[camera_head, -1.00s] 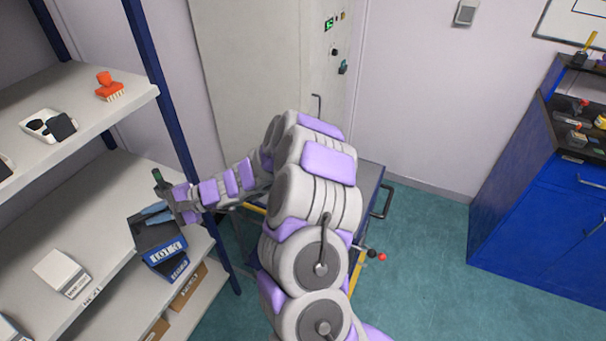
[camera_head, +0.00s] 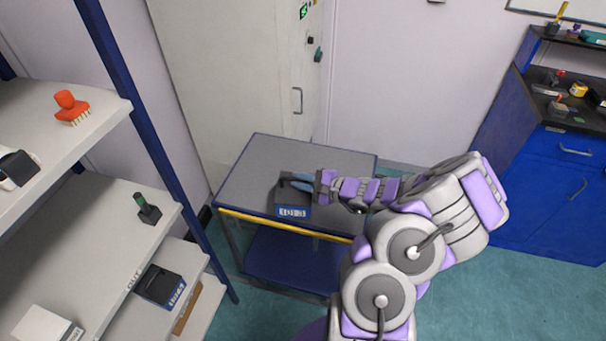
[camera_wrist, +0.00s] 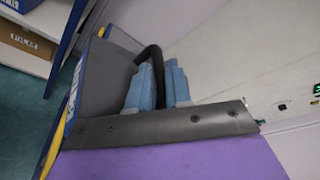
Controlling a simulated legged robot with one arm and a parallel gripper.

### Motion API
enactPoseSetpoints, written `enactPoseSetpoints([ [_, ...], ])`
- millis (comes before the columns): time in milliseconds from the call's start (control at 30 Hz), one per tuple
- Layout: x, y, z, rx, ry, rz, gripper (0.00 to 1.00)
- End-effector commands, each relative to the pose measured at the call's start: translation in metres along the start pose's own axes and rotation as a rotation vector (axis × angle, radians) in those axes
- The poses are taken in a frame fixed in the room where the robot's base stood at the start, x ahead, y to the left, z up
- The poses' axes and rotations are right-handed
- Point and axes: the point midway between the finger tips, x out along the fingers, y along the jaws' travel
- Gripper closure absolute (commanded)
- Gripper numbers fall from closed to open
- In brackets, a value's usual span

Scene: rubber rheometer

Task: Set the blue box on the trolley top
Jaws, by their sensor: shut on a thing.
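The blue box (camera_head: 292,210), dark on top with a white label on its blue front, is at the front part of the trolley top (camera_head: 255,170). My gripper (camera_head: 300,180) comes from the right and is shut on the box's dark handle. In the wrist view the blue fingers (camera_wrist: 158,85) close around the black curved handle (camera_wrist: 150,55), with the box's dark top (camera_wrist: 105,80) beside them. The box looks level over the grey top; I cannot tell whether it touches it.
A shelf rack stands at left with a red brush (camera_head: 70,108), a dark green-handled stamp (camera_head: 148,208), another dark blue box (camera_head: 162,286) and a white box (camera_head: 42,328). A blue cabinet (camera_head: 555,190) stands at right. The trolley's back and left are clear.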

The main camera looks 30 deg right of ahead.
Motion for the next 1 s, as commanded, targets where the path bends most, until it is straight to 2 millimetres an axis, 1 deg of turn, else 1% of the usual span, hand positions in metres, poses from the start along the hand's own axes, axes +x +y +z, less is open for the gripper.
enactPoseSetpoints([
  [33, -0.016, -0.001, -0.009, 0.014, 0.034, -0.027, 1.0],
  [133, -0.039, 0.002, -0.023, 0.026, 0.086, -0.061, 1.0],
  [233, -0.054, 0.004, -0.032, 0.035, 0.119, -0.085, 1.0],
  [300, -0.061, 0.006, -0.037, 0.038, 0.134, -0.095, 1.0],
  [367, -0.063, 0.006, -0.042, 0.041, 0.142, -0.097, 1.0],
  [467, -0.062, 0.004, -0.055, 0.043, 0.149, -0.096, 1.0],
  [1000, -0.022, -0.048, -0.132, 0.036, 0.148, -0.096, 1.0],
])
